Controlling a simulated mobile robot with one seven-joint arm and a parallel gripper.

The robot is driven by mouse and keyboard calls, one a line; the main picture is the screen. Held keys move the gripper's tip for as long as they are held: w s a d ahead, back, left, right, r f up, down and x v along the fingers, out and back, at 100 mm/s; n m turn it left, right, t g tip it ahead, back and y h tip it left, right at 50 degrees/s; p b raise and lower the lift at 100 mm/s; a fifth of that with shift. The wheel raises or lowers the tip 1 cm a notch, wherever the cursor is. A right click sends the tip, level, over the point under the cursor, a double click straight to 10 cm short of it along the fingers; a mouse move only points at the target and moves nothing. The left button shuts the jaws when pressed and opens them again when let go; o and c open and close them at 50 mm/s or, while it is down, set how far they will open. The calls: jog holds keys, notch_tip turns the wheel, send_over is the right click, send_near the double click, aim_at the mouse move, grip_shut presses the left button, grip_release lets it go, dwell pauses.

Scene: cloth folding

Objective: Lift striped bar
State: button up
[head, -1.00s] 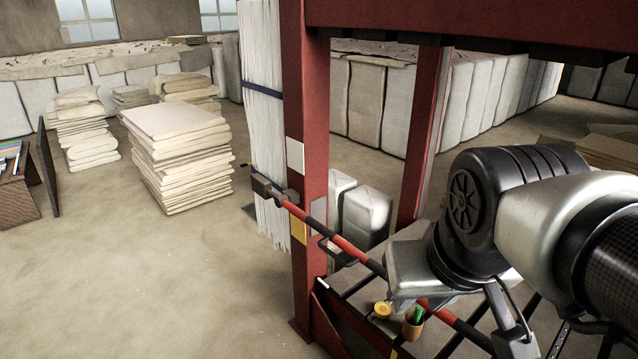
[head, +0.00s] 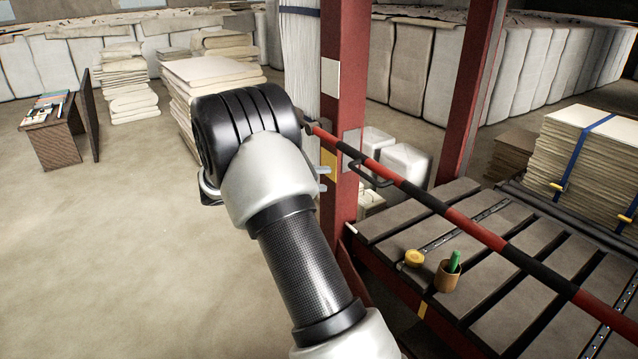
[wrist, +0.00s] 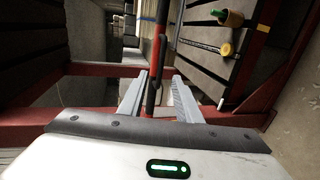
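The striped bar (head: 412,192), red and black, runs across the front of the slatted bed from the red post down to the lower right. A dark loop handle (head: 371,178) sits on it near the post. My gripper (wrist: 160,76) is open, its two pale fingers spread. In the wrist view the bar (wrist: 158,48) lines up with the gap between the fingers. I cannot tell whether the fingers reach around it. In the head view my arm hides most of the gripper, and only pale finger ends show beside the post.
The red post (head: 344,110) stands close to my gripper. On the slatted bed (head: 520,260) are a cup with a green item (head: 447,274) and a yellow roll (head: 413,258). A strapped stack (head: 575,150) stands at right.

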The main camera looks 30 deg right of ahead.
aim_at(362, 175)
jog(key=x, duration=0.5)
jog(key=w+b+x, duration=0.1)
jog(key=x, duration=0.5)
jog(key=b+x, duration=0.1)
jog(key=x, duration=0.5)
jog(key=shift+w+f, duration=0.25)
jog(key=shift+w, duration=0.05)
jog(key=shift+a, duration=0.1)
grip_shut()
